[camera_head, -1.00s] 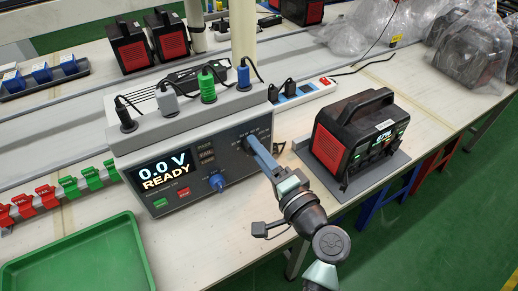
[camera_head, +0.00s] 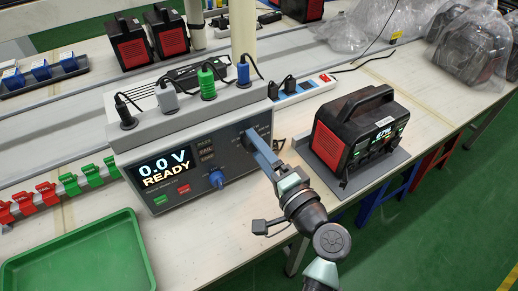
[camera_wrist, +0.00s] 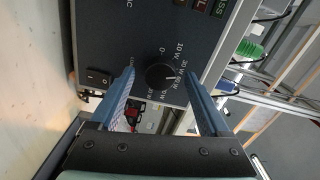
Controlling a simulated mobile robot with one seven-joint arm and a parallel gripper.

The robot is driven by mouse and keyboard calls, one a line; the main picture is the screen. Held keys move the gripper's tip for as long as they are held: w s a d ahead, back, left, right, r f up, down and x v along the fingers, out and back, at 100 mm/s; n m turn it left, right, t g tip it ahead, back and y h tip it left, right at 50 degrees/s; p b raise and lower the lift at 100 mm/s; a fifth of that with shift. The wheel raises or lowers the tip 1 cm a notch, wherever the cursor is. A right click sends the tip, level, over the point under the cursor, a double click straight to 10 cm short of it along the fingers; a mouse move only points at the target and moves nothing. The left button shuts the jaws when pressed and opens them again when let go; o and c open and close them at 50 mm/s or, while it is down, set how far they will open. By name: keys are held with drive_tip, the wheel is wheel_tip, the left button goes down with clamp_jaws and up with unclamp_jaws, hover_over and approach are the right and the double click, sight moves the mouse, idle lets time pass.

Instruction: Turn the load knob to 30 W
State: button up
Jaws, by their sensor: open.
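The load knob (camera_wrist: 160,76) is a round black dial on the tester's dark front panel, ringed by white watt marks from 0 upward. In the wrist view its pale pointer line faces picture right; I cannot tell exactly which mark it meets. My gripper (camera_wrist: 158,98) is open, with one blue finger on each side of the knob in the picture; contact is not visible. In the head view my gripper (camera_head: 256,146) reaches the right part of the tester (camera_head: 190,200) and hides the knob. The tester's display (camera_head: 164,167) reads 0.0 V READY.
A blue knob (camera_head: 217,179) sits left of my gripper. A black and red power station (camera_head: 355,135) stands close on the right. A black rocker switch (camera_wrist: 98,77) is beside the load knob. A green tray (camera_head: 80,255) lies front left.

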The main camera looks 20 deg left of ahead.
drive_tip(key=v, duration=1.2)
drive_tip(key=shift+s+d, duration=0.3)
drive_tip(key=w+d+r+n+t+h, duration=0.1)
drive_tip(key=w+r+n+t+h, duration=0.25)
drive_tip(key=r, duration=0.85)
drive_tip(key=w+d+r+n+t+h, duration=0.15)
drive_tip(key=w+r+t+h, duration=0.3)
drive_tip(key=r, duration=0.65)
drive_tip(key=s+d+r+t+h, duration=0.1)
drive_tip(key=s+r+t+h, duration=0.4)
drive_tip(key=r, duration=0.6)
drive_tip(key=s+d+r+t, duration=0.1)
drive_tip(key=s+r+t, duration=0.35)
drive_tip(key=r, duration=0.75)
wheel_tip(320, 180, up, 18)
drive_tip(key=s+g+h+p, duration=0.1)
drive_tip(key=s+p, duration=0.1)
drive_tip(key=p, duration=1.5)
drive_tip(key=shift+s+d+f+n, duration=0.15)
drive_tip(key=shift+s+d+n, duration=0.05)
drive_tip(key=shift+d+n, duration=0.15)
